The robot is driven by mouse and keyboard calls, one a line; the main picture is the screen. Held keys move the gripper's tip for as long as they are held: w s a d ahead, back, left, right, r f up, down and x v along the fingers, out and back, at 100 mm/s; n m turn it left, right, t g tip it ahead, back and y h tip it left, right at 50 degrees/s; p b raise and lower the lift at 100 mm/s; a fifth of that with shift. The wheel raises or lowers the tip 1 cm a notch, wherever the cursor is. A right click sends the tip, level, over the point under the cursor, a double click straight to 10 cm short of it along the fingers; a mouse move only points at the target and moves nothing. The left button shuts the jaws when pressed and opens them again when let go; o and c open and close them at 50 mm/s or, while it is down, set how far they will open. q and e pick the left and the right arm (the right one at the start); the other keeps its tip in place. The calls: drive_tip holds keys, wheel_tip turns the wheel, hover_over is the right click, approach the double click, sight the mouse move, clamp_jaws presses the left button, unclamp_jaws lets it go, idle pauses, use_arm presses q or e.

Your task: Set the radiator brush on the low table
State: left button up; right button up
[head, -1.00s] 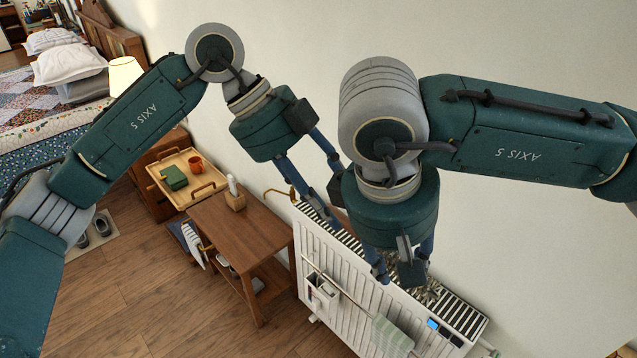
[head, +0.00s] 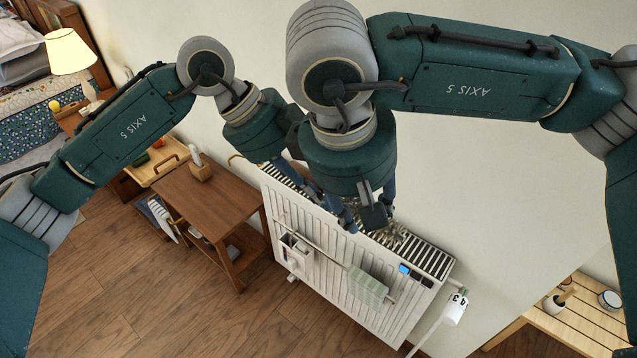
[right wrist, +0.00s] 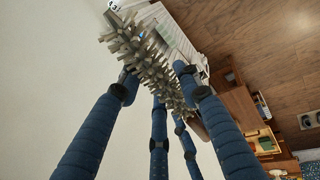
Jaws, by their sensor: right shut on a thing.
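The radiator brush (right wrist: 150,62) is a grey, bristly rod lying across the blue fingers of my right gripper (right wrist: 168,88) in the right wrist view. In the head view my right gripper (head: 362,218) is shut on it over the white radiator's top, and a bristly end (head: 397,235) shows at the fingertips. Its handle is hidden. My left gripper (head: 312,188) is just left of the right one and partly behind it, so its jaws cannot be judged. A low, light wooden table (head: 535,338) stands at the lower right, holding a small pot and a jar.
The white radiator (head: 330,270) carries a rail with a green cloth (head: 367,285) and a small caddy. Its valve (head: 455,308) sticks out at the right. A dark wooden side table (head: 205,205) stands left of it. The floor in front is clear.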

use_arm(q)
drive_tip(key=shift+d+r, duration=0.15)
clamp_jaws()
use_arm(e)
drive_tip(key=shift+a+f, duration=0.1)
drive_tip(key=o, duration=1.4)
